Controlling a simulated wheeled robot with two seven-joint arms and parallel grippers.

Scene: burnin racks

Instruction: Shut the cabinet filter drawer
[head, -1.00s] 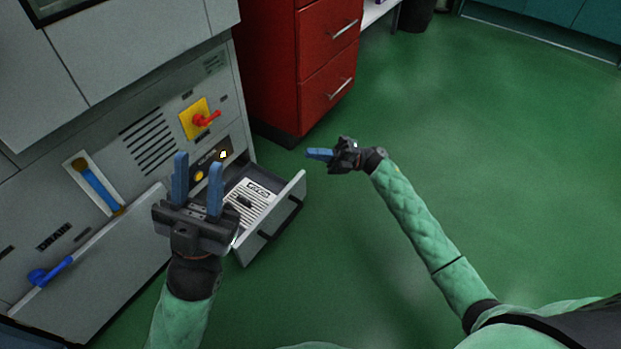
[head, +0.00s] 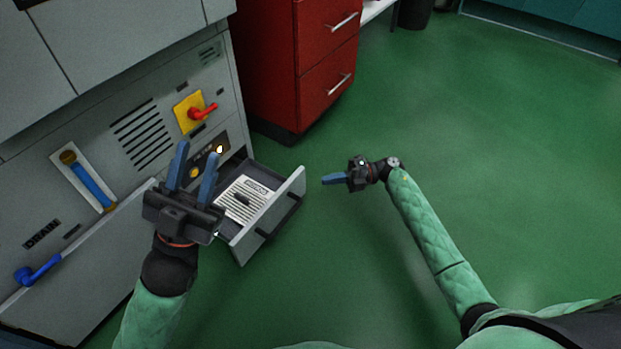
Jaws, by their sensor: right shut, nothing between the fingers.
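The cabinet filter drawer (head: 275,212) is pulled out from the lower right of the grey cabinet (head: 85,135).
A yellow plate with a red switch handle (head: 194,112) sits above the drawer. A blue DRAIN lever (head: 38,270) and a blue tube gauge (head: 90,184) are on the left. A red drawer unit (head: 327,55) stands behind. The green floor on the right is clear.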

